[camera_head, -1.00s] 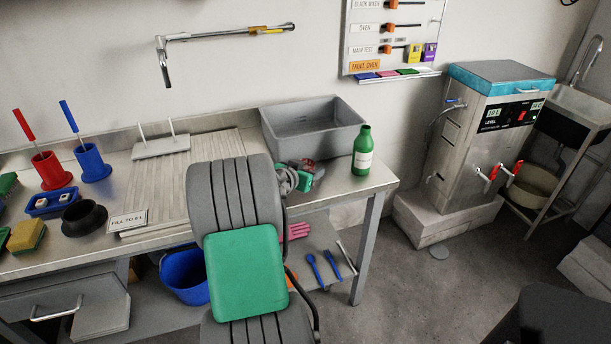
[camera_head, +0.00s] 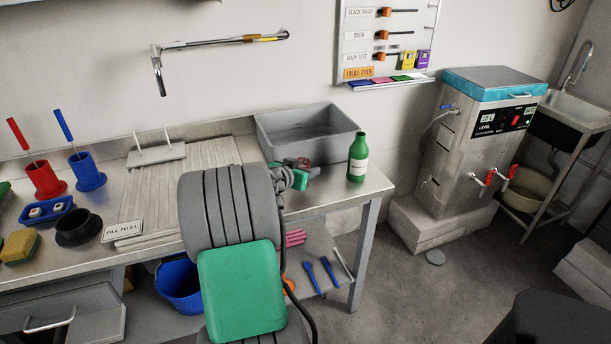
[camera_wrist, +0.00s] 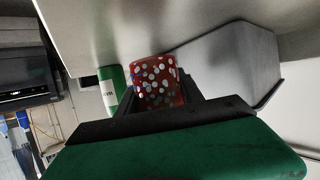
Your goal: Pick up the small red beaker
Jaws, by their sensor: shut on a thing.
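The small red beaker (camera_wrist: 158,82), red with white speckles, sits between the jaws of my gripper (camera_wrist: 157,100) in the wrist view. My gripper is shut on it, and the jaws hide its lower part in that view. In the head view only a small red part of the beaker (camera_head: 304,162) shows beside my gripper (camera_head: 297,172), in front of the grey tub. My arm hides much of the area around it. Whether a gap lies between the beaker and the bench is hard to tell.
The grey tub (camera_head: 308,138) stands just behind my gripper. A green bottle (camera_head: 357,160) stands close to its right, near the bench end. A ribbed drainboard (camera_head: 160,195) lies to the left. Blue and pink tools lie on the shelf below.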

